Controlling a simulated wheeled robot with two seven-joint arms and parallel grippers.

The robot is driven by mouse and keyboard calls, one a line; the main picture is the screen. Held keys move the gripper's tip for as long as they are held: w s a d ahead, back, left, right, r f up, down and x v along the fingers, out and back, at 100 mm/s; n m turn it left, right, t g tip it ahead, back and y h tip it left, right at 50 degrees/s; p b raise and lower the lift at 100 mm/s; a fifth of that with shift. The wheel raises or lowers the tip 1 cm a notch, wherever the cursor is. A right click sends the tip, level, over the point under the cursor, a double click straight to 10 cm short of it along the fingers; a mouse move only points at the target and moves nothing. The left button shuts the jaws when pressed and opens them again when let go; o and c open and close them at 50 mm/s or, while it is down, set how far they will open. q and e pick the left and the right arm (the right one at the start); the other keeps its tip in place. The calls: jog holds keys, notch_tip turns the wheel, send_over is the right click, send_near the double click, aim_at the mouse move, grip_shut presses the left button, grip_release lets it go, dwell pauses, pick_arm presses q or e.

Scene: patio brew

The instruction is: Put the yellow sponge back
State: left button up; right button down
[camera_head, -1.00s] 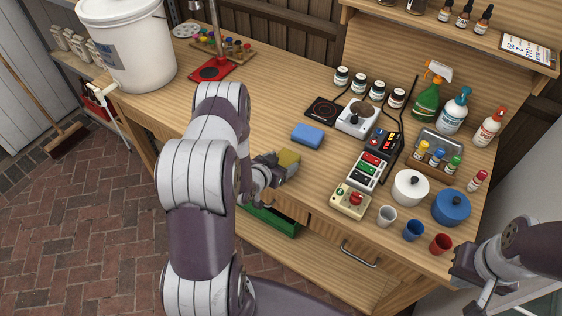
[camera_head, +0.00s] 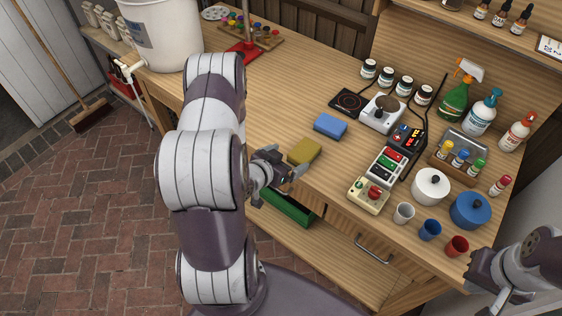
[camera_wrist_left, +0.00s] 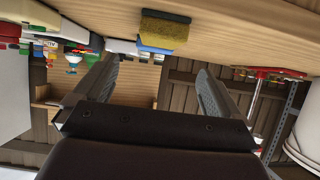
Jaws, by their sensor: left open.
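The yellow sponge (camera_head: 304,151) lies on the wooden workbench near its front edge, just in front of the blue sponge (camera_head: 330,126). In the left wrist view the yellow sponge (camera_wrist_left: 165,30) shows beyond the fingers, with the blue sponge (camera_wrist_left: 154,46) right behind it. My left gripper (camera_head: 292,172) is open and empty, close to the yellow sponge on its near side and apart from it. My right gripper (camera_head: 488,290) is at the lower right, beside the bench's right end; its fingers are too unclear to tell their state.
Cups and lidded pots stand at the right. A green tray (camera_head: 287,209) sits below the bench top. The bench left of the sponges is clear.

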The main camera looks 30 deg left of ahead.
pick_arm(q)
jog(key=s+d+r+g, duration=1)
jog(key=s+d+r, duration=0.1)
jog(key=d+r, duration=0.1)
jog(key=shift+s+r+n+g+y, duration=0.3)
jog(key=shift+s+r+g+y, duration=0.1)
jog(key=shift+r, duration=0.15)
